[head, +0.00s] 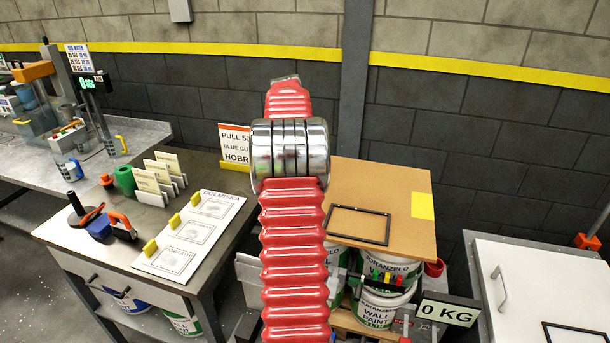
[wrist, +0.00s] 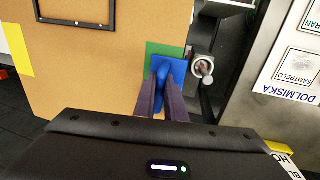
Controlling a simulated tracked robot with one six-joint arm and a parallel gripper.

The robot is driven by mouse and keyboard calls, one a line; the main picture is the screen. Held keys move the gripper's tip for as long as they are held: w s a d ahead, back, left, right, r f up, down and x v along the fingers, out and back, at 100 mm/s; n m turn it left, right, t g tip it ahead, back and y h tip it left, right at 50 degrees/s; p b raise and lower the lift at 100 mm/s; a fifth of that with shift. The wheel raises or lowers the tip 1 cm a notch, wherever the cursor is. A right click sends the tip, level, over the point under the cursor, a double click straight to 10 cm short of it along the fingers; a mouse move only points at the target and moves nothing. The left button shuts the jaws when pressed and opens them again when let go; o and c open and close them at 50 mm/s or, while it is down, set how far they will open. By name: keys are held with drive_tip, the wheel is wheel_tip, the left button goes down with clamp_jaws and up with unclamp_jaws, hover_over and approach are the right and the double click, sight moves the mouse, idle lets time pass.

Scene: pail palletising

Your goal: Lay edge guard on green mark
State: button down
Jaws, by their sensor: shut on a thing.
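The blue edge guard (wrist: 172,66) is between the two dark fingers of my gripper (wrist: 163,92) in the wrist view. The fingers are shut on it. The green mark (wrist: 150,55) lies on the brown sheet (wrist: 95,75), near the sheet's edge. The edge guard overlaps the mark in the picture and covers much of it. Part of the green shows on the left and above. I cannot tell whether the guard touches the sheet. In the head view my red arm hides the gripper, guard and mark.
The brown sheet tops several pails (head: 385,308) and bears a black frame (head: 358,225) and a yellow patch (head: 422,206). A workbench (head: 75,240) with tools and cards stands left. A white-lidded unit (head: 540,285) stands right. A "0 KG" display (head: 447,312) is in front.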

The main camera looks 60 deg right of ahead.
drive_tip(key=shift+f, duration=0.1)
drive_tip(key=c, duration=1.7)
unclamp_jaws()
drive_tip(key=shift+c, duration=0.2)
wheel_tip(320, 180, up, 13)
drive_tip(key=w, duration=0.2)
drive_tip(key=shift+w+a+r, duration=0.2)
drive_tip(key=shift+w, duration=0.1)
drive_tip(key=shift+d, duration=0.1)
